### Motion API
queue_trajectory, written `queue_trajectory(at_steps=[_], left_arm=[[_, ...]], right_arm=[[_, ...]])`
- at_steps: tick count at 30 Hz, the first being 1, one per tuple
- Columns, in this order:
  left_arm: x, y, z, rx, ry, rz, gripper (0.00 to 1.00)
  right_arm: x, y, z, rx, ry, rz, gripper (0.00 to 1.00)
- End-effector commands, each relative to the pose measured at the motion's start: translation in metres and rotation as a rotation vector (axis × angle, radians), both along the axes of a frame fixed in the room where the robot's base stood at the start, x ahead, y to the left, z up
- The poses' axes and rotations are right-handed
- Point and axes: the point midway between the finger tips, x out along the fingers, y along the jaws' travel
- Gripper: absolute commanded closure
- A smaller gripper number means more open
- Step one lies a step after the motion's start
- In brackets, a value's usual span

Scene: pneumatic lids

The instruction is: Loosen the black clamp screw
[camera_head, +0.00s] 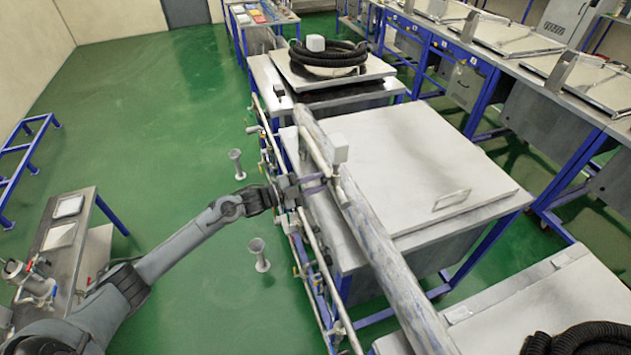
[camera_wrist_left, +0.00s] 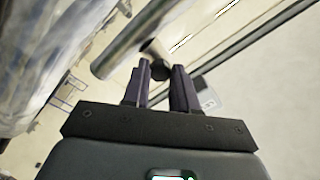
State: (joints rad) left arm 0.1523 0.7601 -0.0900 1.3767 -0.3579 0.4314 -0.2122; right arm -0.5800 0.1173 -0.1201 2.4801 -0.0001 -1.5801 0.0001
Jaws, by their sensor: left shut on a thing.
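My left gripper (camera_head: 316,184) reaches in from the left to the pipes along the near side of the middle tank. In the left wrist view its two dark fingers (camera_wrist_left: 163,75) are a little apart, with their tips on either side of the black clamp screw (camera_wrist_left: 158,58). The gripper is shut on this screw. The screw sits close to a grey metal rod (camera_wrist_left: 125,50). The fingers partly hide the screw, and it is too small to make out in the head view. My right gripper is not in view.
The middle tank (camera_head: 425,150) has a flat, closed lid with a handle (camera_head: 452,200). A large pipe (camera_head: 375,240) runs diagonally beside my gripper. A coiled black hose (camera_head: 328,55) lies on the tank behind. The green floor (camera_head: 180,130) at left is mostly clear.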

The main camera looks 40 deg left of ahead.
Motion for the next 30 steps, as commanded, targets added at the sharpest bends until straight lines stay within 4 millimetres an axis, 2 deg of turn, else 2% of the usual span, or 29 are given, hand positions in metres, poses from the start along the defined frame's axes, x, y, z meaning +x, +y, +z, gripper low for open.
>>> queue_trajectory(at_steps=[15, 16, 21, 30], left_arm=[[0.0000, 0.0003, -0.0003, -0.019, 0.011, 0.001, 1.00], [0.0000, 0.0003, -0.0003, -0.019, 0.011, 0.001, 0.71], [0.0000, 0.0002, -0.0003, -0.019, 0.011, 0.001, 0.47], [-0.0008, 0.0005, -0.0006, -0.018, 0.011, 0.001, 0.47]], right_arm=[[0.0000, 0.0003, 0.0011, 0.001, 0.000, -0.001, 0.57], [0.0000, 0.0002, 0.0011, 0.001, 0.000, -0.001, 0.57], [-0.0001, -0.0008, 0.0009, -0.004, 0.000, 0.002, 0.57], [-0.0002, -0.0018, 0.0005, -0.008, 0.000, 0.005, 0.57]])
